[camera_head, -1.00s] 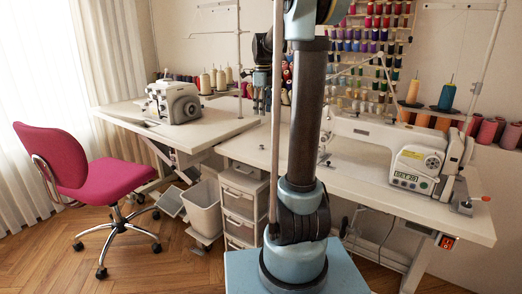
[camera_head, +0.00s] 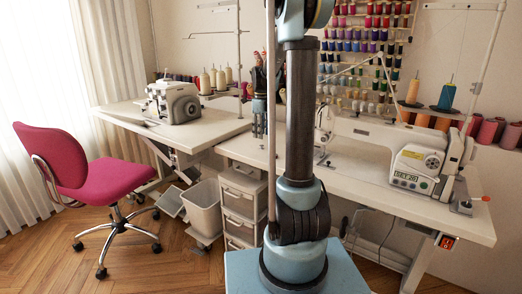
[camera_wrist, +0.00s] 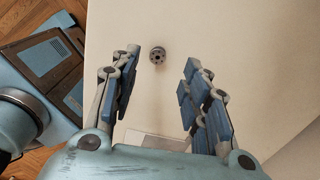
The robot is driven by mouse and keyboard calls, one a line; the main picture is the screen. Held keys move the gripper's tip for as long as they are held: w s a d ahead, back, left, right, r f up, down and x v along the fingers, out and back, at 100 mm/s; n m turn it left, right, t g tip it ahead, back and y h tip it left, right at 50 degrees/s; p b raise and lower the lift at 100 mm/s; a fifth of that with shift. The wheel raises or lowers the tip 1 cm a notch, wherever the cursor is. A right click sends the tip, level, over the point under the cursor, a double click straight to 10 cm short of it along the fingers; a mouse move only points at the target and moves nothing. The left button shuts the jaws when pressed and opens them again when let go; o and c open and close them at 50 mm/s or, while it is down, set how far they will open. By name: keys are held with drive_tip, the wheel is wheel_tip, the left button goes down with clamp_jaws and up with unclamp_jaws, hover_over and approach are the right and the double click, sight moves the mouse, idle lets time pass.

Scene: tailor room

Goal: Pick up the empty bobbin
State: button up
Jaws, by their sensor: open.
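The bobbin (camera_wrist: 157,57) is a small dark grey disc with holes, lying on the white table top in the wrist view. It cannot be made out in the head view. My gripper (camera_wrist: 160,85) is open above the table, with its blue-padded fingers on either side and nothing between them. The bobbin appears ahead of the gap, nearer the left finger and apart from both. In the head view my gripper (camera_head: 259,122) hangs over the near table, left of my arm column.
The white table (camera_head: 385,188) carries a sewing machine (camera_head: 418,165) at right. Another sewing machine (camera_head: 173,103) stands on the left table. A pink chair (camera_head: 75,170), a grey bin (camera_head: 202,207) and drawers (camera_head: 243,200) stand below. The table around the bobbin is clear.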

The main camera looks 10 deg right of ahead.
sight(262, 147)
drive_tip(key=shift+a+f, duration=0.15)
drive_tip(key=shift+f, duration=2.85)
drive_tip(key=c, duration=0.8)
